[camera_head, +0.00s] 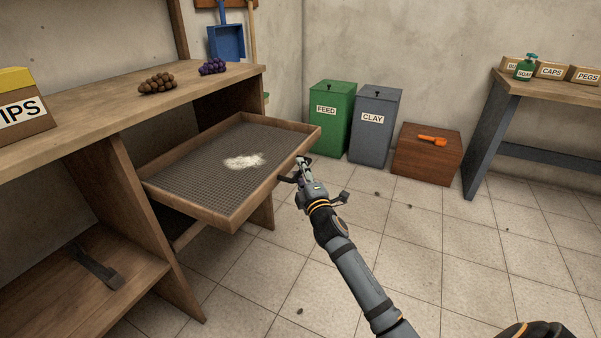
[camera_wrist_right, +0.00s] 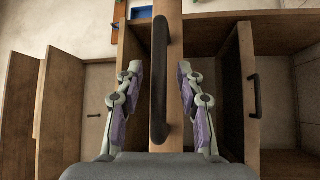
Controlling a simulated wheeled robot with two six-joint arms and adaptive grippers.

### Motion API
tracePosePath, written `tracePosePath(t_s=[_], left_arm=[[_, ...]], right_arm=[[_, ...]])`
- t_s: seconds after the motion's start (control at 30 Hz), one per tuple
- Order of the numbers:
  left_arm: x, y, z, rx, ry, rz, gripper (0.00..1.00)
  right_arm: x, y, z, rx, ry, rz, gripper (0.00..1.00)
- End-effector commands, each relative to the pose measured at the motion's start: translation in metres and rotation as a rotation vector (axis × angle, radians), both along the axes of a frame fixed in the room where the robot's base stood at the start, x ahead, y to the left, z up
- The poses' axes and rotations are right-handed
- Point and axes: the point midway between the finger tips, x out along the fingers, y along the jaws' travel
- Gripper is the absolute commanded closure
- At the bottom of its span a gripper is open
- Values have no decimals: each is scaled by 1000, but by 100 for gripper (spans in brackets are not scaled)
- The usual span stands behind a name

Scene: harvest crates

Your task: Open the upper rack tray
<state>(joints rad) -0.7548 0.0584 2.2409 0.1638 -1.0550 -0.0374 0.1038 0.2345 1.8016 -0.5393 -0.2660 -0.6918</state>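The upper rack tray (camera_head: 215,205) is a wooden frame with a mesh floor, slid well out from under the bench top. A white powdery patch (camera_head: 243,161) lies on its mesh. My right gripper (camera_head: 301,168) is at the tray's front board. In the right wrist view, the dark bar handle (camera_wrist_right: 160,80) stands between the two spread fingers of my right gripper (camera_wrist_right: 157,88), with a gap on each side. The gripper is open and not closed on the handle. My left gripper is not in view.
The wooden bench (camera_head: 120,102) carries a labelled box (camera_head: 22,125) and brown and purple clusters. A dark tool (camera_head: 97,268) lies on its lower shelf. A green bin (camera_head: 332,128), a grey bin (camera_head: 376,140) and a brown crate (camera_head: 424,165) stand behind. The tiled floor in front is mostly clear.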

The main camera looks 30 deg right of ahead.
Motion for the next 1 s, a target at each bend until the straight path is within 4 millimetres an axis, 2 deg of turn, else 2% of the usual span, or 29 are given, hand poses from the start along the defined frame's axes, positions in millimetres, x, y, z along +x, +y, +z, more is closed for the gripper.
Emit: tracePosePath(t_s=[0.17,0.27,0.5,0.63,0.8,1.0], left_arm=[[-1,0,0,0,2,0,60],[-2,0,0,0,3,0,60],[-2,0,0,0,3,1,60],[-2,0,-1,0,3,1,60],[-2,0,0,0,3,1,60],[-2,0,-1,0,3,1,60]], right_arm=[[-7,1,-1,-1,0,1,63],[-24,3,-4,-3,2,1,63],[-82,11,-13,-5,4,1,63],[-104,14,-15,-2,3,0,63],[-117,16,-16,0,0,1,63],[-118,16,-16,0,0,0,63]])
